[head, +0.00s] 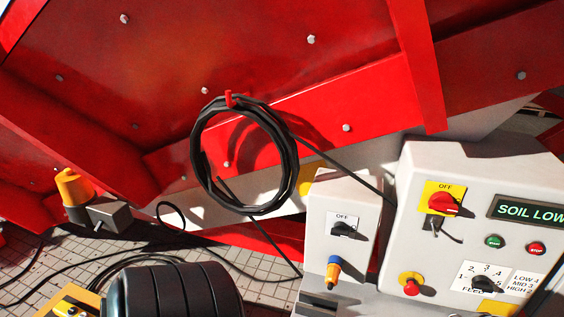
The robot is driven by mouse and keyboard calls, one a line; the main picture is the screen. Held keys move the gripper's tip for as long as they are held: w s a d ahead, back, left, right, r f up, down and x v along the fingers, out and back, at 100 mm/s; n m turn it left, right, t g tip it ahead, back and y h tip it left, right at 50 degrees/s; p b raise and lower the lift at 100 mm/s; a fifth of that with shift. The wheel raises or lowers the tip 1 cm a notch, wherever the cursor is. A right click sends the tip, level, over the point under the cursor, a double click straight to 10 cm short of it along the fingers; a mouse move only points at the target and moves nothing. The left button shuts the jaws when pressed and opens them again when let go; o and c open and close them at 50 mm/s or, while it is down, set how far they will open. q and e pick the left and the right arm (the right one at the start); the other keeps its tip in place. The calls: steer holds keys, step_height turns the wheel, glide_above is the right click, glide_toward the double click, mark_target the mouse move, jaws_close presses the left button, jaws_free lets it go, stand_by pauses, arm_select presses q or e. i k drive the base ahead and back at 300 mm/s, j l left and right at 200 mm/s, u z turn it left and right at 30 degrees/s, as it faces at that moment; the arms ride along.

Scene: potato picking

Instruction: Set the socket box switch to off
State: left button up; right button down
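The socket box (325,205) is the smaller pale grey box right of centre. Its black rotary switch (345,229) sits under a white plate marked OFF. The handle is small and dark, and I cannot tell clearly which way it points. A blue and orange plug (333,270) is on the box below the switch. Neither of my grippers is in view.
A larger control box (410,220) stands to the right, with a red switch (444,203) on yellow, buttons and a display. A coiled black cable (284,170) hangs on the red machine wall (340,105). A dark ribbed object (175,292) is at the bottom left.

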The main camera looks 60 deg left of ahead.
mark_target(340, 229)
steer(key=u, duration=1.45)
steer(key=j, duration=0.1)
